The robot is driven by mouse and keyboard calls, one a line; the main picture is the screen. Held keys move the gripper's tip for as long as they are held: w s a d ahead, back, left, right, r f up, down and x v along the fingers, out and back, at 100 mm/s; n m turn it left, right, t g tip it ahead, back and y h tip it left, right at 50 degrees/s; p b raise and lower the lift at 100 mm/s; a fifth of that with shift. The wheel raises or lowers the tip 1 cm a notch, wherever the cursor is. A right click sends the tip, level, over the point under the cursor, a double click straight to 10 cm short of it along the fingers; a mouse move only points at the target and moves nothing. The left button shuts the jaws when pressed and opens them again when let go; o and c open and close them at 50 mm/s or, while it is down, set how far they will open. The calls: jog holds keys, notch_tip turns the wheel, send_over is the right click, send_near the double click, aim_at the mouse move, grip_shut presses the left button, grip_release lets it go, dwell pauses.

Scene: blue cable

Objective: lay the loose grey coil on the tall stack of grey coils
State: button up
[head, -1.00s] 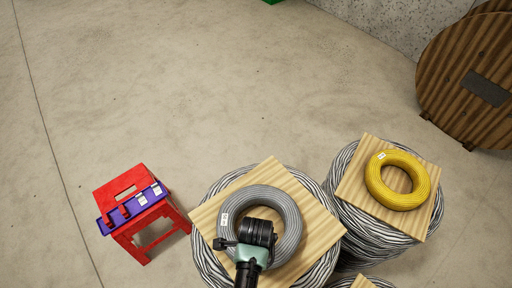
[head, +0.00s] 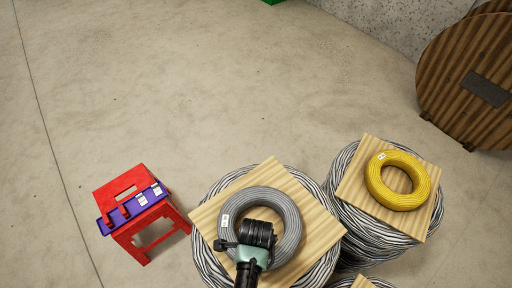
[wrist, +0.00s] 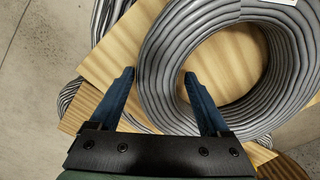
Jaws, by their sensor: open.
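A grey coil (head: 291,213) with a white label lies flat on a square wooden board (head: 309,205) on a thick bundle of grey-white cable (head: 203,248). I cannot tell whether it is the loose coil, and no separate tall stack of grey coils is clear. My gripper (head: 257,235) is over the near part of this coil. In the wrist view the coil (wrist: 160,50) fills the upper right. My gripper (wrist: 159,75) is open there, its blue fingers on either side of the ring's wall, one beyond the outer edge and one at the hole. Finger depth is unclear.
A yellow coil (head: 376,189) lies on another board (head: 357,172) on a cable bundle to the right. A red stool (head: 115,187) with a purple tray (head: 124,214) stands at left. A large wooden reel (head: 452,75) is at far right. The floor behind is clear.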

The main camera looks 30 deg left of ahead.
notch_tip(320, 180, up, 12)
dwell(0.5)
jog(key=shift+w+r, duration=0.1)
jog(key=shift+r, duration=0.05)
jog(key=w+r+n+t+y, duration=0.2)
jog(key=w+r+n+t, duration=0.2)
jog(key=w+r+t, duration=0.75)
jog(key=w+d+r+n+t, duration=0.1)
jog(key=w+r, duration=0.4)
jog(key=r, duration=0.5)
jog(key=w+d+r+n+t, duration=0.1)
jog(key=w+r, duration=0.4)
jog(key=r, duration=0.4)
jog(key=d+r+n+t, duration=0.35)
jog(key=r+t, duration=0.25)
jog(key=r, duration=1.1)
jog(key=s+d+r+n+t+h, duration=0.1)
jog(key=s+r+t, duration=0.3)
jog(key=r, duration=0.5)
jog(key=s+d+r+n+t+h, duration=0.1)
jog(key=s+d+r+t, duration=0.3)
jog(key=s+r, duration=0.4)
notch_tip(320, 180, up, 2)
jog(key=shift+s+d+r+n, duration=0.1)
jog(key=shift+s+d+n, duration=0.15)
jog(key=shift+n, duration=0.5)
